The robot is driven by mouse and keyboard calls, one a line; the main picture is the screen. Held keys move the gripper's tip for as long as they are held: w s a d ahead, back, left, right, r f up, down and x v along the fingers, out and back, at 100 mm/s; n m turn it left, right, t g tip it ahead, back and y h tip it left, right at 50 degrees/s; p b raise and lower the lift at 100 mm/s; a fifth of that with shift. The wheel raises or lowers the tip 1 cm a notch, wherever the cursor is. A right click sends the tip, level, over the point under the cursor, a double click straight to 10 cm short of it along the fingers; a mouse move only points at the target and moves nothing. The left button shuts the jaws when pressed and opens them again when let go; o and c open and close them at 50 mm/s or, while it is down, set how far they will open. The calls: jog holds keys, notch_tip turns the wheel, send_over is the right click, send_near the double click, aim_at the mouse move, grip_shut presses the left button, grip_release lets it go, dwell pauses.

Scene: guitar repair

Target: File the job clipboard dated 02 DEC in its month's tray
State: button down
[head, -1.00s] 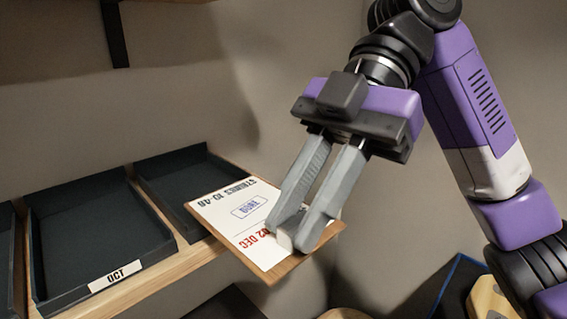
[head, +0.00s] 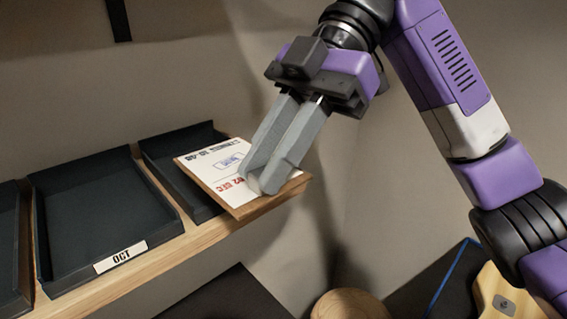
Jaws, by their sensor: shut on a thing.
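The clipboard (head: 215,176) is a brown board with a white sheet, with red "02 DEC" lettering partly covered by my fingers. My gripper (head: 265,183) is shut on the clipboard's near right end. The clipboard is held over the right-hand tray (head: 160,152), its right end sticking out past the shelf's front edge. This dark tray is partly covered by the clipboard, and its front label is hidden. The tray to its left (head: 95,205) is dark, empty and labelled "OCT". I cannot tell whether the clipboard touches the right-hand tray.
The trays stand on a wooden shelf (head: 130,275). Part of another dark tray (head: 10,240) shows at the left edge. A round wooden top (head: 348,305) and a guitar-like wooden body (head: 500,295) lie lower right. A wall rises behind.

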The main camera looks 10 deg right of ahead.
aim_at(214, 162)
jog(key=shift+w+a+r+p, duration=0.1)
jog(key=shift+w+a+p, duration=0.2)
jog(key=shift+w+a, duration=0.7)
jog(key=shift+w+a+f+p, duration=0.1)
jog(key=shift+w+a+p, duration=0.4)
jog(key=shift+w, duration=0.85)
jog(key=shift+w+a+r+p, duration=0.1)
jog(key=shift+w+a+p, duration=0.05)
jog(key=shift+w+a, duration=0.9)
jog(key=shift+w+d+f, duration=0.15)
jog(key=shift+f, duration=0.7)
jog(key=c, duration=1.2)
grip_release()
jog(key=shift+r, duration=0.15)
jog(key=shift+r+p, duration=2.35)
jog(key=shift+p, duration=0.15)
